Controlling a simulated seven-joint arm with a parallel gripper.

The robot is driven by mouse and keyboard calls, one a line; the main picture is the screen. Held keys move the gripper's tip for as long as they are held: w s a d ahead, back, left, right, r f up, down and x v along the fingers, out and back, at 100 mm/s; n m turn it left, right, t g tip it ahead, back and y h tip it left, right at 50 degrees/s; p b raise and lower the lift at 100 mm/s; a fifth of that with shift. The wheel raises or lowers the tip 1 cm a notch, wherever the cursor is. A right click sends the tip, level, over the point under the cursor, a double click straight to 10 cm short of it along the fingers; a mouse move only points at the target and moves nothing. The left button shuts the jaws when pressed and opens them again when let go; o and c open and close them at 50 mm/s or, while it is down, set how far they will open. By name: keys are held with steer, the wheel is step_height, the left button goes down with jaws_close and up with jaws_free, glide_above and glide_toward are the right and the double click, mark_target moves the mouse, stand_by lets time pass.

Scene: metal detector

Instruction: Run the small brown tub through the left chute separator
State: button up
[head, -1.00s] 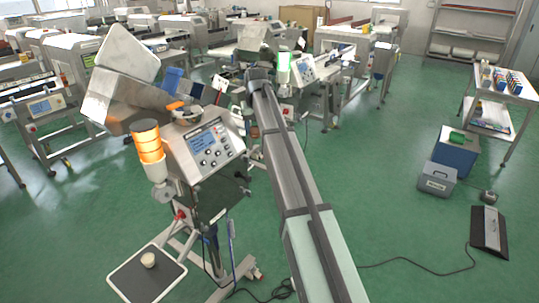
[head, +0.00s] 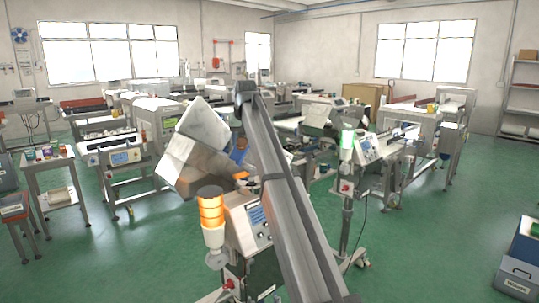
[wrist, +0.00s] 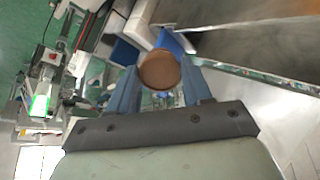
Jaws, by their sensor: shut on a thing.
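The small brown tub (wrist: 159,69) is between the blue fingers of my gripper (wrist: 158,74) in the wrist view, its round face towards the camera. My gripper is shut on it. In the head view the left chute separator (head: 262,225) has a tilted steel hopper (head: 182,165), a control panel and a lit orange lamp (head: 211,208). My arm crosses in front of it and hides part of it. A large steel surface (wrist: 235,45) lies close on the right in the wrist view. I cannot tell how far the tub is from the hopper opening.
A second separator with a green lamp (head: 347,143) stands to the right; its lamp also shows in the wrist view (wrist: 40,105). Conveyor machines fill the back. A cart (head: 55,185) stands at left, a blue box (head: 522,250) at right. Green floor lies open at right.

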steer(key=s+a+r, duration=0.1)
steer(key=a+r, duration=0.1)
steer(key=a, duration=0.4)
steer(key=s+a+r+n+y, duration=0.1)
steer(key=s+a, duration=0.1)
steer(key=a, duration=0.4)
steer(key=shift+s+r+n+t, duration=0.25)
steer(key=shift+r+n+t, duration=0.05)
steer(key=shift+r+t, duration=0.1)
steer(key=o, duration=1.1)
steer(key=v, duration=1.3)
steer(key=shift+s+d+r, duration=0.15)
steer(key=shift+s+r, duration=0.1)
